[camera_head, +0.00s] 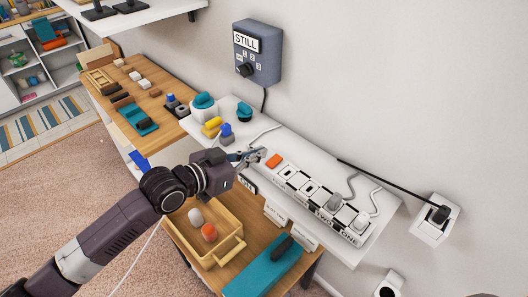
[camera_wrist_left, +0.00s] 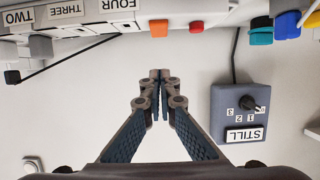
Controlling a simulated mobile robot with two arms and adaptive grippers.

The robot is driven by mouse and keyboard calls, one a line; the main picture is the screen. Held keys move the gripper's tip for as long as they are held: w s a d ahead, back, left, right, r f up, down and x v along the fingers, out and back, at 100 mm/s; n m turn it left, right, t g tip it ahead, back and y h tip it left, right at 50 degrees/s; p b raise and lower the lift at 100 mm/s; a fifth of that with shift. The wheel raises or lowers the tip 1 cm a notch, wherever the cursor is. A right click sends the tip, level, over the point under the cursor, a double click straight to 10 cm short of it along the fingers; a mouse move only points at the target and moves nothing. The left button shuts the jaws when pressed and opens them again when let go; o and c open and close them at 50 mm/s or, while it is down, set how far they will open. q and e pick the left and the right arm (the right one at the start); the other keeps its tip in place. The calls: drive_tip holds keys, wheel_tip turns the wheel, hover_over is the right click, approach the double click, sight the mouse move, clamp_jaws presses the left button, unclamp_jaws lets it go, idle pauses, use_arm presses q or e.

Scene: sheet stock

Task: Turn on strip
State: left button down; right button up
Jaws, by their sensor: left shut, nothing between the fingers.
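The white power strip (camera_head: 315,195) lies along the white shelf, with plugs in its sockets at the right end and labels such as TWO and ONE. Its orange switch (camera_head: 274,161) is at the left end. In the left wrist view the strip (camera_wrist_left: 92,29) is upside down along the top, with the orange switch (camera_wrist_left: 159,28) just beyond my fingertips. My left gripper (camera_head: 260,154) is shut and empty, just left of the switch; it also shows shut in the left wrist view (camera_wrist_left: 159,74). I cannot tell if it touches the switch. My right gripper is not in view.
A grey box (camera_head: 257,53) with a dial and a STILL label hangs on the wall. Teal, yellow and blue items stand left on the white shelf (camera_head: 372,240). A wooden tray (camera_head: 234,248) with two small objects sits below. A wall socket (camera_head: 435,222) holds a black plug.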

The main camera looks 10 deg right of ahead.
use_arm(q)
drive_tip(key=s+a+b, duration=0.2)
drive_tip(key=s+a, duration=0.2)
drive_tip(key=a, duration=0.2)
drive_tip(key=shift+r, duration=0.15)
idle(0.3)
